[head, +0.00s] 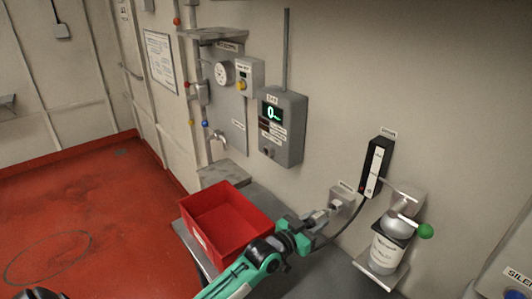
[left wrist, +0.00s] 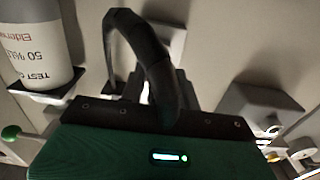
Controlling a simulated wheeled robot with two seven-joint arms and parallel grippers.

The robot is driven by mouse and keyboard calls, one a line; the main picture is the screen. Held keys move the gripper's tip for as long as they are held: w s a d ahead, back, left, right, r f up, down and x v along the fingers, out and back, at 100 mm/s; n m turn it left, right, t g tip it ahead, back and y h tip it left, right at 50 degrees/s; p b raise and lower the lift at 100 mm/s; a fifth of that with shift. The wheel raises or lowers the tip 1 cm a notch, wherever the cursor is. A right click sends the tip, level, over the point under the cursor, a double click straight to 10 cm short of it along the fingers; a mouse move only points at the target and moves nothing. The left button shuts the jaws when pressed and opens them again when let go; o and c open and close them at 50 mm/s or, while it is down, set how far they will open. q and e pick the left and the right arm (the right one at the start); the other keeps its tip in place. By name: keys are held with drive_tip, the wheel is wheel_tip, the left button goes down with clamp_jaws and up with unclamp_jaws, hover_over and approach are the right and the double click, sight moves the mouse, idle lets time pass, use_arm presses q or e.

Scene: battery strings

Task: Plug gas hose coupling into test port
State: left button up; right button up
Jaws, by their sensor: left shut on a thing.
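My left gripper (head: 312,222) reaches up from the lower middle of the head view and is shut on the gas hose coupling, which is mostly hidden between the fingers. The black hose (head: 350,217) runs from the gripper up to the black flow meter on the wall. In the left wrist view the hose (left wrist: 150,50) arches close in front of the gripper. A small grey wall box (head: 344,199) with a metal fitting is just beyond the fingertips; I cannot tell whether the coupling touches it. A larger grey display box (head: 283,128) reads 0 and has a small round fitting low down. My right gripper is out of view.
A red bin (head: 228,222) stands on the grey bench left of my arm. A labelled gas cylinder (head: 388,252) with a green knob (head: 425,231) sits on a wall bracket to the right. The flow meter (head: 376,165) is above it. Pipes and gauges fill the wall at left.

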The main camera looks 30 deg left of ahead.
use_arm(q)
drive_tip(key=shift+s, duration=0.1)
drive_tip(key=shift+p+v, duration=0.55)
drive_tip(key=shift+v, duration=0.75)
drive_tip(key=shift+p+v, duration=0.35)
drive_tip(key=shift+v, duration=0.7)
drive_tip(key=shift+s+a+r, duration=0.1)
